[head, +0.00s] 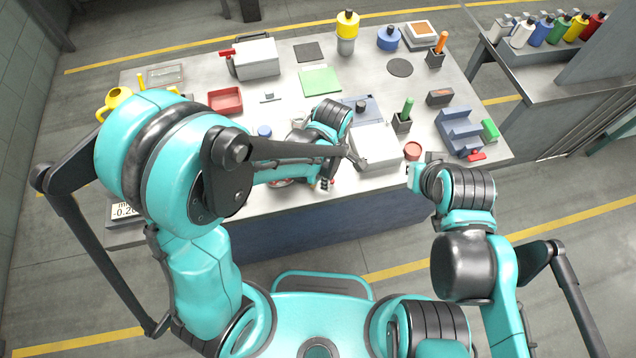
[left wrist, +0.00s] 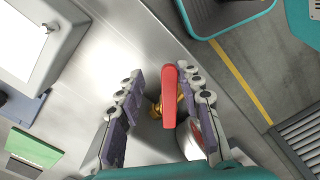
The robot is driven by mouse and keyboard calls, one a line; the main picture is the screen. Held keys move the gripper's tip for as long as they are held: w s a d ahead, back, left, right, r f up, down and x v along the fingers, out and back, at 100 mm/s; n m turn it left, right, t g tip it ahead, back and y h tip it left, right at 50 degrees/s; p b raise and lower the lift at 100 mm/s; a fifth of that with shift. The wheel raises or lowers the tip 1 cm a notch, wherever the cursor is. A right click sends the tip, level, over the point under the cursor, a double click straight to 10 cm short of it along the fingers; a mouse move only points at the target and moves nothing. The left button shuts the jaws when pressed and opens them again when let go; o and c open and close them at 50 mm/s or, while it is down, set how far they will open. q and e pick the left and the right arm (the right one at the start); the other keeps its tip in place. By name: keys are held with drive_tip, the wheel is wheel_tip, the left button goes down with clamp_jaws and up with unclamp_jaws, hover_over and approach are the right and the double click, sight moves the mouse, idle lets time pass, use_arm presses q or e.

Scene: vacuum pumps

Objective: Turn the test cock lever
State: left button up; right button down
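The red test cock lever (left wrist: 169,95) shows in the left wrist view, long and narrow, above a brass body (left wrist: 157,108) that it partly covers. My left gripper (left wrist: 160,78) is open, with one finger on each side of the lever. The lever is nearer the right-hand finger; a wider gap shows on the left. I cannot tell whether that finger touches it. In the head view my left arm hides most of this area. My right gripper (head: 416,176) is by the table's front edge, right of the red round container; its fingers are not clear.
A round silver part with a red face (left wrist: 193,142) sits close to the right-hand finger. A white box (head: 376,148), a green cup-held tool (head: 403,115) and a blue block (head: 459,131) stand to the right. A red tray (head: 225,100) lies farther left. The floor in front is clear.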

use_arm(q)
drive_tip(key=shift+r, duration=0.1)
drive_tip(key=shift+r+p, duration=0.7)
drive_tip(key=shift+r, duration=0.2)
wheel_tip(320, 180, up, 6)
drive_tip(key=p, duration=0.4)
idle(0.5)
